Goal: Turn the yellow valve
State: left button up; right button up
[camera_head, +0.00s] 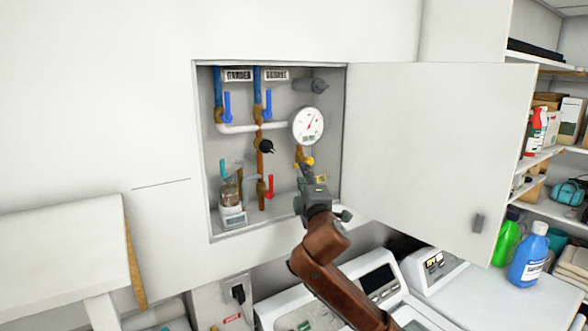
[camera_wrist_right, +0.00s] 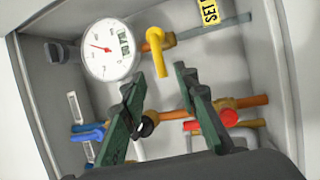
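The yellow valve (camera_head: 305,161) sits on a copper pipe below the round gauge, inside the open wall cabinet (camera_head: 203,150). In the right wrist view, the yellow valve (camera_wrist_right: 156,48) has its handle pointing down the picture toward the gap between my fingertips. My right gripper (camera_head: 308,184) is at the cabinet's lower right, just below the valve. My left gripper is out of view.
The white gauge (camera_head: 308,125) is just above the valve. Blue handles (camera_head: 227,106), a red handle (camera_head: 269,187) and a glass jar (camera_head: 231,195) are to the left. The cabinet door (camera_head: 430,150) stands open at right. White machines (camera_head: 340,285) are below.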

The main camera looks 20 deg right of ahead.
jog(key=p+x, duration=0.1)
jog(key=x, duration=0.6)
jog(key=shift+c, duration=0.2)
grip_shut()
jog(key=shift+f, duration=0.1)
dwell(0.4)
